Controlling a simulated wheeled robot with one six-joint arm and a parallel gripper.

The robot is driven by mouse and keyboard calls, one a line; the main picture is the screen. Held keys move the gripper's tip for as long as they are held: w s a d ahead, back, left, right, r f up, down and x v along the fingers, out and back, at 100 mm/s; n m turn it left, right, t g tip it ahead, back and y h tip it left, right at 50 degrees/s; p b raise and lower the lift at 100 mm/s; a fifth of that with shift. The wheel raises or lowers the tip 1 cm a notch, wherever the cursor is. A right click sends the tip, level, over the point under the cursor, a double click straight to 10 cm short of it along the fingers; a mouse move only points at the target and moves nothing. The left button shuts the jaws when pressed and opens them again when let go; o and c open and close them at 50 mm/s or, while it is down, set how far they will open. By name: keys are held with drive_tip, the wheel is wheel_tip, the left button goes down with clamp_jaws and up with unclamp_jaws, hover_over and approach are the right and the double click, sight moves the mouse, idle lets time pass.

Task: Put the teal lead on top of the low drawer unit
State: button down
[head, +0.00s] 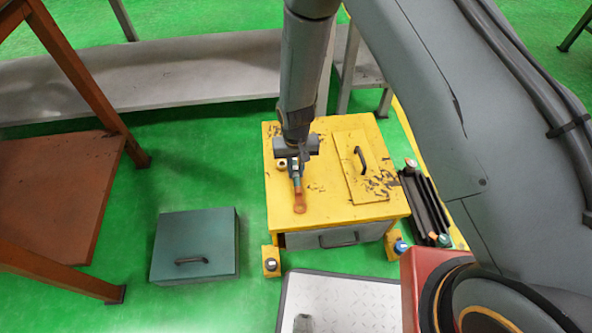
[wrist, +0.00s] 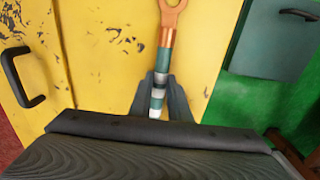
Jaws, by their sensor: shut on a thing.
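The teal lead (head: 296,178) has an orange ring terminal at one end and pale and dark bands in the wrist view (wrist: 164,61). My gripper (head: 294,163) is shut on the lead; in the wrist view the dark fingers (wrist: 159,92) close on its banded part. The lead is over the yellow top of the low drawer unit (head: 313,188), with the ring towards the front edge. I cannot tell whether it touches the top. The unit has a grey drawer front (head: 325,238) with a dark handle. The lead's far end is hidden by my gripper.
A raised yellow panel with a black handle (head: 361,160) takes up the right of the top. A teal box (head: 195,246) stands on the green floor at left. Black rails (head: 425,207) stand at right, a tread-plate platform (head: 340,300) in front, a grey bench (head: 190,72) behind.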

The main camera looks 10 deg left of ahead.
drive_tip(key=shift+f, duration=0.15)
drive_tip(key=c, duration=1.7)
unclamp_jaws()
drive_tip(key=shift+o, duration=0.2)
wheel_tip(320, 180, up, 12)
drive_tip(key=r+p, duration=0.1)
drive_tip(key=p, duration=0.1)
wheel_tip(320, 180, up, 18)
hover_over(296, 172)
drive_tip(key=s+d, duration=0.4)
drive_tip(key=d, duration=0.3)
drive_tip(key=s+d+r, duration=1)
drive_tip(key=s+r, duration=0.3)
drive_tip(key=s, duration=0.2)
drive_tip(key=shift+d+y, duration=0.15)
drive_tip(key=shift+y, duration=0.15)
